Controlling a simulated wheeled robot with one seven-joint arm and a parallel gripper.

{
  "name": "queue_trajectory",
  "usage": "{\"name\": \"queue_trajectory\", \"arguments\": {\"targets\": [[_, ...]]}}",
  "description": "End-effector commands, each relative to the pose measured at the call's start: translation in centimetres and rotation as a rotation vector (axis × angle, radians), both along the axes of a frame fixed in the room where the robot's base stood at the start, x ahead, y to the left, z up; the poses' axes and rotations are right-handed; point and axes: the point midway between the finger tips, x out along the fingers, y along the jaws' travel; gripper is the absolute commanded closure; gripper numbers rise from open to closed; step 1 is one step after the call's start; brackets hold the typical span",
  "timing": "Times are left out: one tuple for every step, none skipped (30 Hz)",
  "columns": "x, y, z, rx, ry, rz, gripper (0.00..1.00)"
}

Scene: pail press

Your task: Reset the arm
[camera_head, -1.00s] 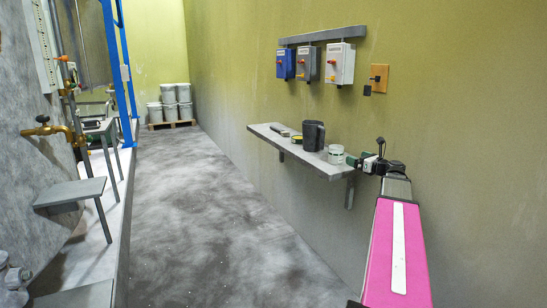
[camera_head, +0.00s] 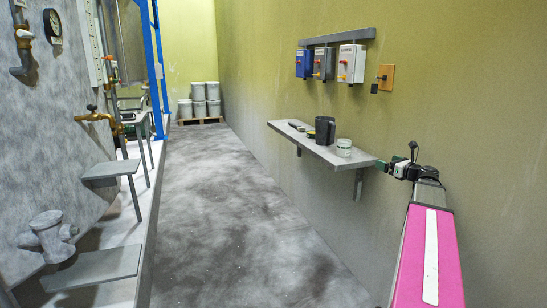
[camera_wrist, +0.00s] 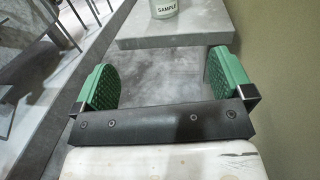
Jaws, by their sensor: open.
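My arm, with a pink cover, reaches forward at the right of the head view. My gripper (camera_head: 381,166) is at its far end, beside the near end of the wall shelf. In the wrist view my gripper (camera_wrist: 164,82) shows two green ridged pads standing wide apart with nothing between them. Ahead of the pads is the near edge of the grey shelf (camera_wrist: 190,30). A clear jar labelled SAMPLE (camera_wrist: 164,8) stands on it, apart from the pads and cut off by the top of the picture.
The shelf (camera_head: 290,130) carries a dark jug (camera_head: 325,130), the jar (camera_head: 344,148) and small items. Switch boxes (camera_head: 351,63) hang above. At left are a brass tap (camera_head: 95,116) and grey steps (camera_head: 110,169). Pails (camera_head: 199,92) stand at the back. The floor (camera_head: 235,215) between is clear.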

Motion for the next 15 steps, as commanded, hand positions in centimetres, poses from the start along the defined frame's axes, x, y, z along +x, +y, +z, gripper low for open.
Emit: {"name": "queue_trajectory", "arguments": {"targets": [[0.0,0.8,-0.6,-0.024,0.005,0.011,0.02],[-0.1,1.1,-0.9,-0.040,0.006,0.016,0.02],[-0.1,1.6,-1.3,-0.062,0.009,0.024,0.02],[-0.1,2.0,-1.6,-0.078,0.012,0.030,0.02],[-0.1,2.3,-1.9,-0.096,0.013,0.036,0.02],[-0.1,2.8,-2.3,-0.121,0.016,0.045,0.02],[-0.2,3.2,-2.7,-0.141,0.017,0.052,0.02],[-0.2,3.6,-3.1,-0.160,0.021,0.060,0.02],[-0.3,4.3,-3.6,-0.192,0.023,0.073,0.02],[-0.4,4.8,-4.1,-0.216,0.025,0.082,0.02],[-0.4,5.4,-4.6,-0.243,0.028,0.095,0.02],[-0.6,6.1,-5.3,-0.280,0.031,0.110,0.02],[-0.7,6.7,-5.9,-0.313,0.033,0.124,0.02],[-0.8,7.4,-6.5,-0.344,0.035,0.139,0.02],[-1.0,8.3,-7.3,-0.391,0.037,0.161,0.02]]}}
